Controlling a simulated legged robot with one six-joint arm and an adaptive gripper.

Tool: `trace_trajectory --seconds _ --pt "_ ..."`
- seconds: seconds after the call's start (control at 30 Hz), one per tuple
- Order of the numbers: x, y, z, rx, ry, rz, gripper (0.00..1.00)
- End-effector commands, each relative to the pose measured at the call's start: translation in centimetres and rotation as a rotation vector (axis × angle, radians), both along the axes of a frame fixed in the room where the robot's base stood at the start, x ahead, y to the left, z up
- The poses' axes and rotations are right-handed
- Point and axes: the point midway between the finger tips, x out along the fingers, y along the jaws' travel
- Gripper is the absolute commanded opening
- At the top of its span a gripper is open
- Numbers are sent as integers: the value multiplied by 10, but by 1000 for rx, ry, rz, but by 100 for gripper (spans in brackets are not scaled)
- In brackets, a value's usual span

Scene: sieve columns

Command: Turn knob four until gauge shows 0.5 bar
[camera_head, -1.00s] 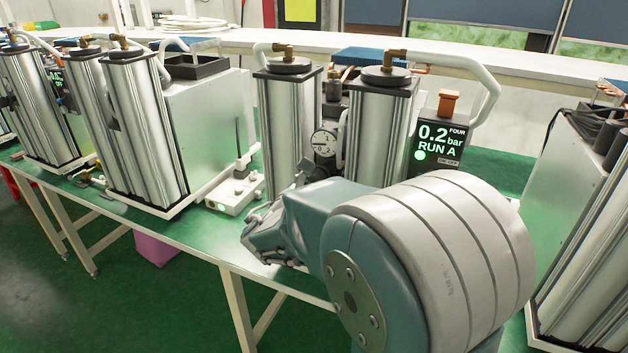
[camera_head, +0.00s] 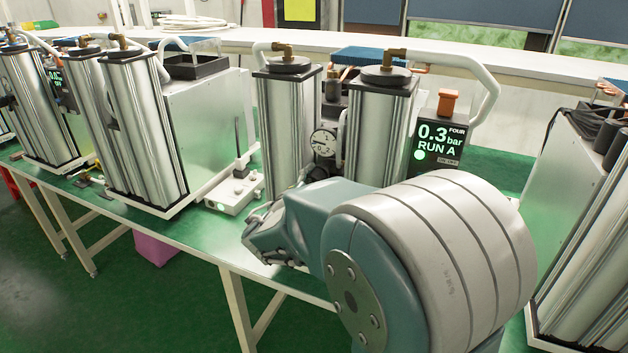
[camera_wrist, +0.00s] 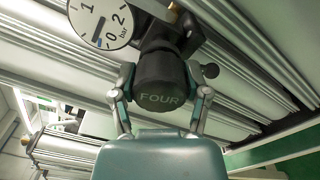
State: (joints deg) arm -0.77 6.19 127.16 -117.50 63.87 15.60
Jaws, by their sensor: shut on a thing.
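Knob four is a black round knob (camera_wrist: 160,90) marked FOUR, in the middle of the wrist view. My gripper (camera_wrist: 160,95) is shut on it, one finger on each side. The gauge (camera_head: 323,143) also shows between two silver columns in the head view. The black display (camera_head: 437,143) marked FOUR reads 0.3 bar, RUN A, with a green light.
Silver columns (camera_head: 378,128) with brass fittings and pale hoses stand on either side of the gauge. A white box (camera_head: 233,191) with a thin upright rod lies on the green bench to the left. Another column unit (camera_head: 585,220) stands at right.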

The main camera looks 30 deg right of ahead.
Motion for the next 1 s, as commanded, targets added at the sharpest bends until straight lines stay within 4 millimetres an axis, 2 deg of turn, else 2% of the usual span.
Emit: trace_trajectory --seconds 0.3,0.8,0.83,0.9,1.0 --pt "1 -1 1 66 -92 -1 13" --pt "0 -1 1 78 -105 -1 13" --pt "0 -1 1 78 -105 -1 65" --pt "0 -1 1 78 -104 0 95" --pt "0 0 0 78 -103 -1 95"
